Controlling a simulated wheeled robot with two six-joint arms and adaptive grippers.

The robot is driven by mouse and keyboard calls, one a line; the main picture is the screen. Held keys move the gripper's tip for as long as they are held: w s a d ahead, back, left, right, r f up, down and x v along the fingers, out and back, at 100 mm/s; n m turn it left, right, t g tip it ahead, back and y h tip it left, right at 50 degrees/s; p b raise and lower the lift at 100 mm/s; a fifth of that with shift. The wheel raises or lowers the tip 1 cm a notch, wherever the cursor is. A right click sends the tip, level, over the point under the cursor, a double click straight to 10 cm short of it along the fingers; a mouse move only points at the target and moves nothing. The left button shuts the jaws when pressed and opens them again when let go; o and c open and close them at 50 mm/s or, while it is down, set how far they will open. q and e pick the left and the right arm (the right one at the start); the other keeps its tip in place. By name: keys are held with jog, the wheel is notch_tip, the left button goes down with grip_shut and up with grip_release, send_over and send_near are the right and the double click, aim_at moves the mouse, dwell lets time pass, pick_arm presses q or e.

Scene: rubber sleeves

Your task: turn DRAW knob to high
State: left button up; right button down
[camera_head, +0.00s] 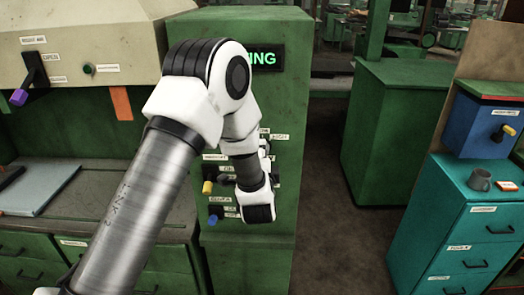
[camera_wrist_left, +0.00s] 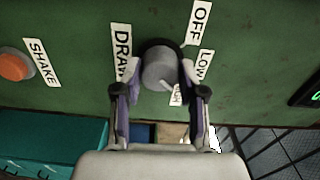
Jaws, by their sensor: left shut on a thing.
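The grey round DRAW knob (camera_wrist_left: 158,68) sits on a green panel (camera_wrist_left: 75,25) in the left wrist view. DRAW, OFF and LOW labels surround it, and a further label ending in "GH" (camera_wrist_left: 177,95) is partly covered. A pale pointer mark on the knob is at its lower right, towards that label. My left gripper (camera_wrist_left: 161,92) is shut on the knob, one finger at each side. In the head view, my left arm covers the knob on the green cabinet (camera_head: 292,100). My right gripper is not in view.
An orange SHAKE button (camera_wrist_left: 15,66) lies left of the knob in the wrist view. In the head view, yellow (camera_head: 207,187) and blue (camera_head: 213,219) handles sit low on the cabinet. A teal drawer unit (camera_head: 440,235) with a mug (camera_head: 480,180) stands right, beyond open floor (camera_head: 340,240).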

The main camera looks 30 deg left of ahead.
pick_arm(q)
jog(key=shift+r+m, duration=0.15)
jog(key=shift+m, duration=0.35)
jog(key=o, duration=0.9)
jog(key=shift+o, duration=1.3)
jog(key=shift+w, duration=0.1)
jog(key=shift+a, duration=0.1)
jog(key=v, duration=1.2)
jog(key=shift+a, duration=0.15)
